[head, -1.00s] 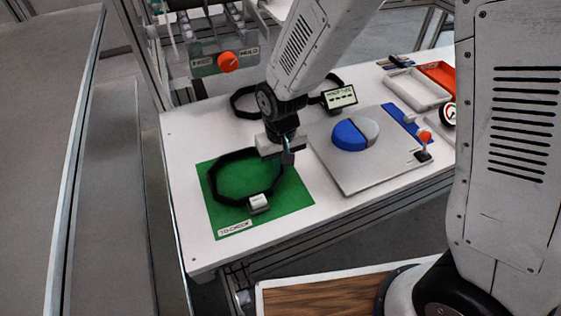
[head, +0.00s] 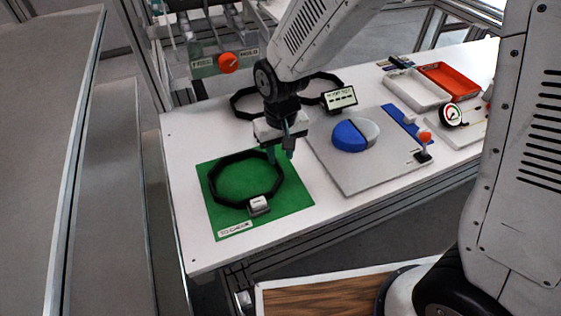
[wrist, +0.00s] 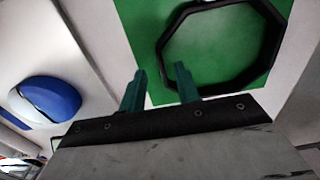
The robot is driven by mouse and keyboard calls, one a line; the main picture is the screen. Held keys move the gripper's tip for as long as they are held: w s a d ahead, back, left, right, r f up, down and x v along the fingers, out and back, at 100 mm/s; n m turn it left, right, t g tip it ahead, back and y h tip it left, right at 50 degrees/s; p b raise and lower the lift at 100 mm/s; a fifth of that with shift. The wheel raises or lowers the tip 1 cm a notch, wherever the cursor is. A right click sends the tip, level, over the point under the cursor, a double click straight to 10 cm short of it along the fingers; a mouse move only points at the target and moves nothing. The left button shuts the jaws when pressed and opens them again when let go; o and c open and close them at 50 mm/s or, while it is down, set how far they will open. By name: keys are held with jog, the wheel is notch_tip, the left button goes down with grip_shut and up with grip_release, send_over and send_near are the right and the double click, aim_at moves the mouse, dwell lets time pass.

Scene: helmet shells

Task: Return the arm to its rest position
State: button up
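My gripper (head: 280,153) hangs over the table near the upper right edge of the green mat (head: 290,199). Its two fingers are apart with nothing between them, which also shows in the wrist view (wrist: 159,82). A black octagonal ring (head: 212,182) with a small grey-white block (head: 259,206) on its near side lies on the mat, marked "TO CHECK". The ring also shows in the wrist view (wrist: 166,49), beyond the fingers and apart from them.
A grey plate (head: 365,182) with a blue and grey dome (head: 349,136) lies to the right. White (head: 414,91) and red (head: 446,80) trays stand far right.

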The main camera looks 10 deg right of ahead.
jog(key=shift+r, duration=1.35)
jog(key=s+d+r+m+t, duration=0.1)
jog(key=s+d+r+m, duration=0.2)
jog(key=s+d+r, duration=1.5)
jog(key=shift+s+d, duration=0.85)
jog(key=shift+d, duration=0.55)
jog(key=shift+r, duration=0.1)
